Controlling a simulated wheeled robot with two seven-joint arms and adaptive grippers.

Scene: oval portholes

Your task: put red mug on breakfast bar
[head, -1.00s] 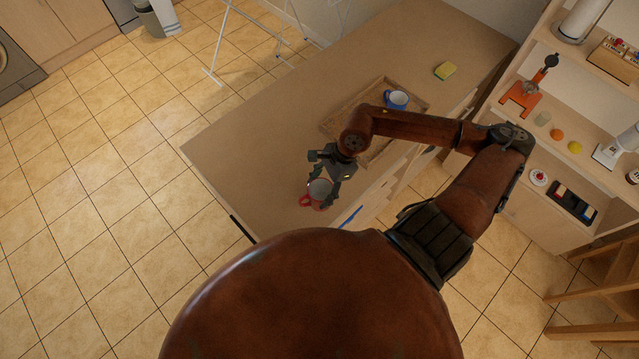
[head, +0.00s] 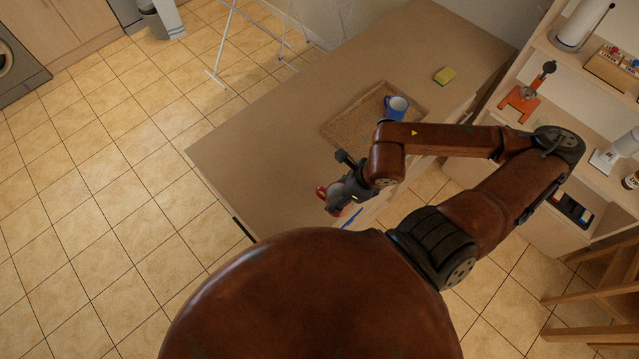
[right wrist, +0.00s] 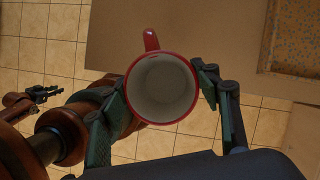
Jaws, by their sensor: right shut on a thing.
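My right gripper (head: 338,197) is shut on the red mug (head: 324,193). The mug is mostly hidden by the gripper in the head view. In the right wrist view the mug (right wrist: 162,88) stands between the two fingers, with its pale, empty inside towards the camera and its handle pointing up in the picture. Floor tiles and the counter edge show behind it, so it is held off the surface near that edge. The wide brown counter (head: 270,140) lies beyond the gripper. My left gripper (right wrist: 42,93) shows small in the right wrist view; its jaw state is unclear.
A brown tray (head: 345,130) on the counter holds a blue mug (head: 396,108). A yellow-green sponge (head: 444,76) lies farther back. A blue pen-like thing (head: 353,217) lies near the front edge. The counter's left part is clear. Shelves (head: 560,110) stand at the right.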

